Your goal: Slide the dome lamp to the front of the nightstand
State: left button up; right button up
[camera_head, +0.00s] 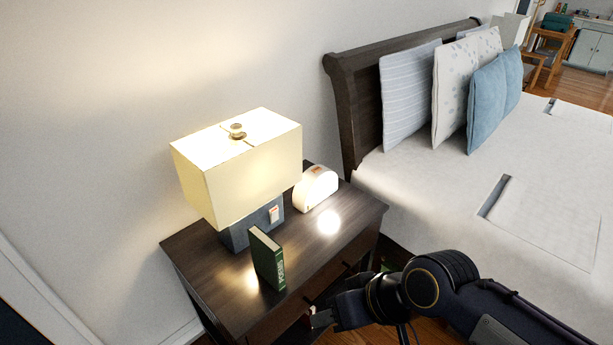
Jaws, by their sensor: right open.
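The dome lamp (315,189) is a small white rounded thing with an orange patch. It stands upright near the back right of the dark wooden nightstand (205,270), beside a larger lit lamp. My right gripper (318,316) is open, low in front of the nightstand's front face, below its top and well apart from the dome lamp. Its fingers are small and partly hidden by my own wrist. My left gripper is out of view.
A lit lamp (240,170) with a box-shaped cream shade stands at the back left of the nightstand. A green book (268,262) stands upright in front of it. The front right of the top is clear. A bed (440,190) with pillows is on the right.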

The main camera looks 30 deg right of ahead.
aim_at(317, 186)
jog(key=i+l+u, duration=0.1)
jog(key=l+u, duration=0.15)
jog(key=l, duration=0.25)
jog(key=l+u, duration=0.2)
jog(key=l, duration=0.25)
jog(key=i+l+u, duration=0.15)
jog(key=l, duration=0.15)
jog(key=i+l+u, duration=0.15)
jog(key=l, duration=0.15)
